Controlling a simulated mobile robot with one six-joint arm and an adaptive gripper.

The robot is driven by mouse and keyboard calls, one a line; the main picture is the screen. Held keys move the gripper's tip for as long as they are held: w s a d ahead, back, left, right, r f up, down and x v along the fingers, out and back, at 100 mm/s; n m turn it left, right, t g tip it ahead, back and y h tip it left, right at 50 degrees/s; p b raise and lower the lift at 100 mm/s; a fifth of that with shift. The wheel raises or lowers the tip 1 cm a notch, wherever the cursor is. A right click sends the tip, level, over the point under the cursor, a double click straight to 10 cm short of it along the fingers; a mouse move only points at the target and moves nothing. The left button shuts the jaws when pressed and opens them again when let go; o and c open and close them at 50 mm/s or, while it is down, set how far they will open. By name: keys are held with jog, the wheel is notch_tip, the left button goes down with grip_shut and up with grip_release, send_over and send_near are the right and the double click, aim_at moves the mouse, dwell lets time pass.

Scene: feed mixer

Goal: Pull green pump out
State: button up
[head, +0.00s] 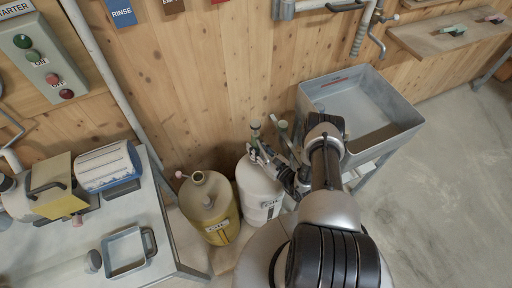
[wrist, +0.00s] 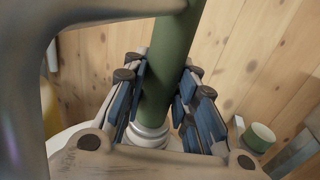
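The green pump (wrist: 168,65) is a dark green tube standing up from a pale collar (wrist: 148,135) in the wrist view. In the head view its top (head: 255,125) shows above the white canister (head: 258,190), which stands on the floor by the wooden wall. My gripper (wrist: 162,85) has its blue-padded fingers on both sides of the tube, just above the collar. The pads appear to press against it. In the head view my gripper (head: 262,155) is at the canister's top, and my arm hides part of the right side. The pump's lower end is hidden.
A yellow canister (head: 208,208) stands close on the left. A grey sink (head: 360,110) is at the right. A bench (head: 130,215) with a square tray is at the left. Another green-topped item (wrist: 258,137) is near the gripper's right side. Open floor lies at the far right.

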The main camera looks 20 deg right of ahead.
aim_at(256, 138)
grip_shut()
jog(key=shift+r, duration=0.2)
jog(key=shift+r+p, duration=0.65)
jog(key=shift+r, duration=0.1)
jog(key=shift+r, duration=0.2)
jog(key=shift+r+p, duration=1.8)
jog(key=shift+r, duration=0.6)
